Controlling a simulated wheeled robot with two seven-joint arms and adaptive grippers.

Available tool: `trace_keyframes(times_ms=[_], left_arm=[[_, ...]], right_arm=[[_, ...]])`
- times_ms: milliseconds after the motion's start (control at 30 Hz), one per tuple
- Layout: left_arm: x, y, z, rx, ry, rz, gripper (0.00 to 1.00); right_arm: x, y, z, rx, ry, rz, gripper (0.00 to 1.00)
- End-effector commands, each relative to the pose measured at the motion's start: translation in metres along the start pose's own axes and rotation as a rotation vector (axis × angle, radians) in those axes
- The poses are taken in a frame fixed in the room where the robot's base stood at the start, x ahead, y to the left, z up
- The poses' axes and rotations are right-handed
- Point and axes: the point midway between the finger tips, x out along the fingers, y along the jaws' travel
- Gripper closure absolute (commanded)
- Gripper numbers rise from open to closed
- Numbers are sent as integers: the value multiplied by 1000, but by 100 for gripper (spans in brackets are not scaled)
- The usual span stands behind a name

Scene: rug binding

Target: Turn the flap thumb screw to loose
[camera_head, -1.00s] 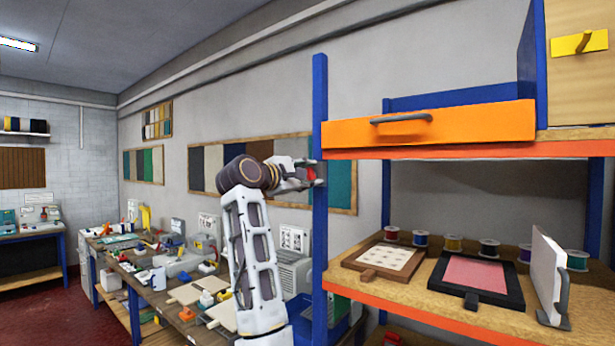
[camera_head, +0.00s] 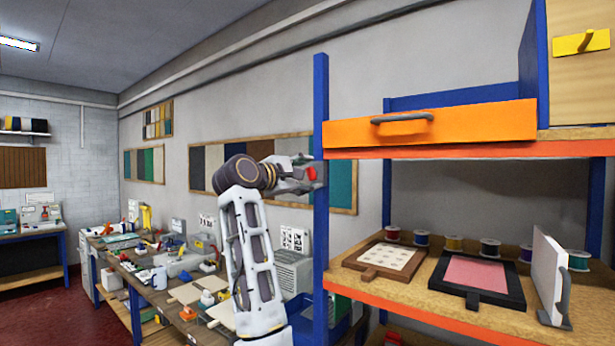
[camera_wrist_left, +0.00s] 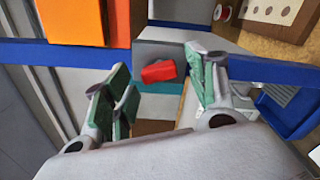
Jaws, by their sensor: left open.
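A red knob, seemingly the flap thumb screw (camera_wrist_left: 158,71), shows in the left wrist view against a grey surface. It lies between the two green-padded fingers of my left gripper (camera_wrist_left: 160,88), toward their tips, with gaps on both sides. In the head view the red knob (camera_head: 311,173) sits at the tips of my left gripper (camera_head: 296,174), just left of the blue shelf post. My left gripper is open and holds nothing. I cannot tell how far beyond the fingertips the knob is. My right gripper is not in view.
The blue post (camera_head: 320,230) stands close right of my left gripper. The orange drawer (camera_head: 450,124) is above and right. The lower shelf holds a pink framed panel (camera_head: 475,272), a dotted board (camera_head: 390,259) and thread spools. A cluttered workbench (camera_head: 135,275) runs at left.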

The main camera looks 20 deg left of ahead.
Motion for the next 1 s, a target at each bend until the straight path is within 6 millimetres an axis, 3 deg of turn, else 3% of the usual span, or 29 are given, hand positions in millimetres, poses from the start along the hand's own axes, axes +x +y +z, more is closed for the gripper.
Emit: trace_keyframes(times_ms=[800,1000], left_arm=[[-93,0,-1,-1,1,0,43],[-107,-1,-1,-1,0,-2,43]], right_arm=[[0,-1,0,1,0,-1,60],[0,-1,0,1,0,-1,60]])
